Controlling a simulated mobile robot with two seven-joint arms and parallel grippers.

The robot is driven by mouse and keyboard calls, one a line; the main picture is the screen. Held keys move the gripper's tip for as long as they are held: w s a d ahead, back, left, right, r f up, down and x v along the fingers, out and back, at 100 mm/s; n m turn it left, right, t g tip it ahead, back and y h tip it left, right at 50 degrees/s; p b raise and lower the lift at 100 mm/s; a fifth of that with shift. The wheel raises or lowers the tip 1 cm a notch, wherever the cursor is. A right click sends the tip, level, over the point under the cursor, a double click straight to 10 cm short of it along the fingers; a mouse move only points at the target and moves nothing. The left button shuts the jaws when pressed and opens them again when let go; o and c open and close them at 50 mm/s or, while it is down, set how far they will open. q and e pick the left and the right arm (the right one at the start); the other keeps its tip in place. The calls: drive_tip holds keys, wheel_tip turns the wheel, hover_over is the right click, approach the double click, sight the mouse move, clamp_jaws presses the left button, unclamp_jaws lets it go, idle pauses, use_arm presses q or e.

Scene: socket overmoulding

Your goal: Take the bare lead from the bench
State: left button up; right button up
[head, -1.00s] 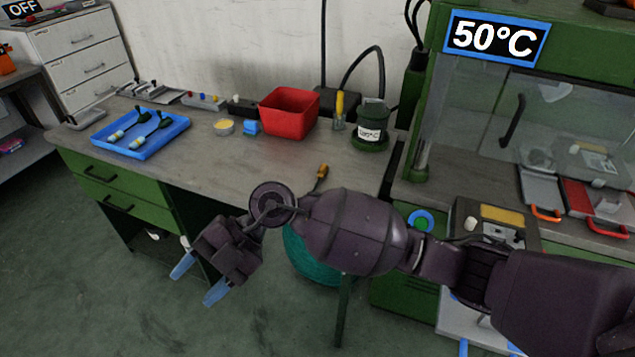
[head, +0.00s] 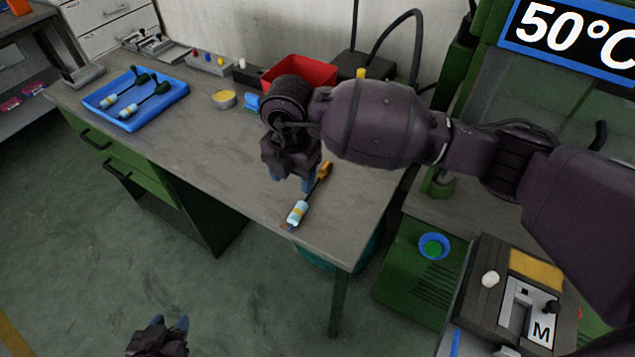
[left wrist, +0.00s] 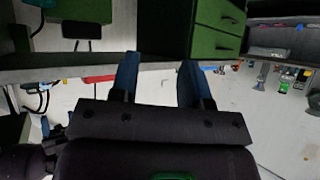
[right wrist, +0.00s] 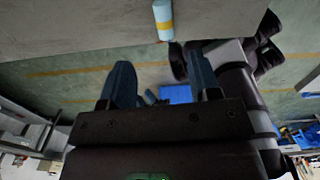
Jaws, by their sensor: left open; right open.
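The bare lead (head: 298,212) lies on the bench near its front right edge. Its pale blue end with a yellow band points to the front edge and its orange end (head: 324,170) points back; my right gripper partly covers the middle. My right gripper (head: 305,184) is open, fingers down, over or beside the lead; whether it touches cannot be told. In the right wrist view the banded end (right wrist: 163,20) shows beyond the open fingers (right wrist: 162,88). My left gripper (head: 172,323) is open and empty, low in front of the bench; its fingers also show in the left wrist view (left wrist: 160,75).
A blue tray (head: 128,124) with two green-ended leads stands at the bench's left. The bench's middle (head: 200,140) is clear.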

drive_tip(key=shift+w+d+f, duration=0.1)
drive_tip(key=shift+d+f, duration=0.05)
drive_tip(key=shift+f, duration=0.4)
drive_tip(key=b, duration=0.1)
hover_over(300, 206)
drive_tip(key=f, duration=0.4)
drive_tip(key=shift+a+f, duration=0.2)
drive_tip(key=shift+a, duration=0.1)
drive_tip(key=shift+f, duration=0.35)
drive_tip(key=f, duration=0.3)
drive_tip(key=f+b, duration=0.1)
drive_tip(key=shift+d+f, duration=0.15)
drive_tip(key=shift+d, duration=0.2)
drive_tip(key=shift+f, duration=0.15)
drive_tip(key=shift+c, duration=0.7)
drive_tip(key=c, duration=0.9)
